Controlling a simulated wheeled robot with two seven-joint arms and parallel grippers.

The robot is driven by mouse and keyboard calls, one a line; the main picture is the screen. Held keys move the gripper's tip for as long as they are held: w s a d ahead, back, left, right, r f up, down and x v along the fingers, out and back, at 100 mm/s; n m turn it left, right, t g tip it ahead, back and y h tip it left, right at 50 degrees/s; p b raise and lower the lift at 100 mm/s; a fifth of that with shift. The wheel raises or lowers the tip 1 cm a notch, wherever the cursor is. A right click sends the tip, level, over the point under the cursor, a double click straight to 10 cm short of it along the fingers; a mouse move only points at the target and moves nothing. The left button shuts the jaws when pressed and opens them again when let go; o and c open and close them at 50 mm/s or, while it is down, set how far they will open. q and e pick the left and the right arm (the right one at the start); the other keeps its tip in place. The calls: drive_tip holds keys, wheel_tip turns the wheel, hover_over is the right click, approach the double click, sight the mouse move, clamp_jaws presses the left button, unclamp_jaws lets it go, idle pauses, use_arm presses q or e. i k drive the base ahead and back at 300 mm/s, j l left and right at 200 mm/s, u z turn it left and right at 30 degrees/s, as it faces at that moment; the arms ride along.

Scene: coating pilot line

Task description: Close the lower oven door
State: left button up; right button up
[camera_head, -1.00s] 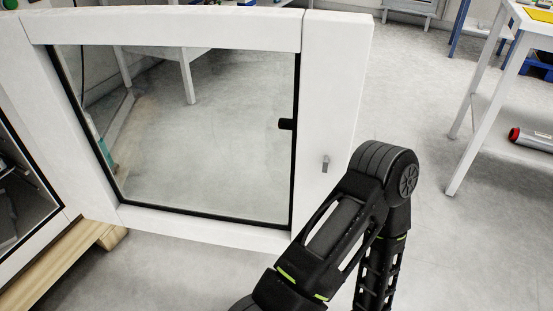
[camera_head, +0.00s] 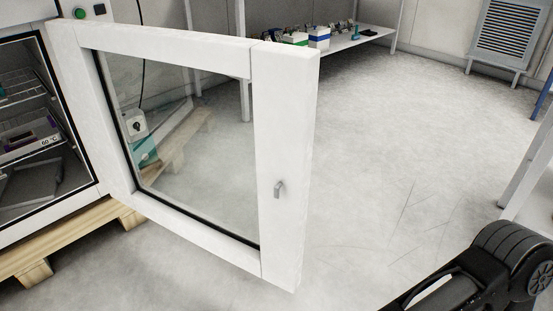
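The lower oven door (camera_head: 286,130) stands wide open in the head view, a white frame around a glass pane, swung out from its left side. Part of my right arm shows at the bottom right corner, apart from the door. Neither of my grippers is in view.
The oven stands on a wooden pallet (camera_head: 75,228). A low shelf (camera_head: 350,42) with boxes and small items is at the back. A table leg (camera_head: 527,165) is at the right edge. The floor right of the door is clear.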

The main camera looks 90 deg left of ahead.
sight(285, 77)
drive_tip(key=i+u, duration=0.55)
drive_tip(key=u, duration=0.2)
drive_tip(key=i+l+u, duration=0.1)
drive_tip(key=i+u, duration=0.45)
drive_tip(key=u, duration=0.3)
drive_tip(key=i+u, duration=0.2)
drive_tip(key=u, duration=0.25)
drive_tip(key=i+u, duration=0.15)
drive_tip(key=u, duration=0.3)
drive_tip(key=i+l+u, duration=0.1)
drive_tip(key=u, duration=0.35)
drive_tip(key=i+l+u, duration=0.15)
drive_tip(key=u, duration=0.3)
drive_tip(key=i+l+u, duration=0.1)
drive_tip(key=l+u, duration=0.15)
drive_tip(key=u, duration=0.2)
drive_tip(key=i+l+u, duration=0.2)
drive_tip(key=u, duration=0.2)
drive_tip(key=i+l+u, duration=0.2)
drive_tip(key=u, duration=0.15)
drive_tip(key=i+l+u, duration=0.15)
drive_tip(key=l+u, duration=0.25)
drive_tip(key=i+l+u, duration=0.1)
drive_tip(key=l+u, duration=0.3)
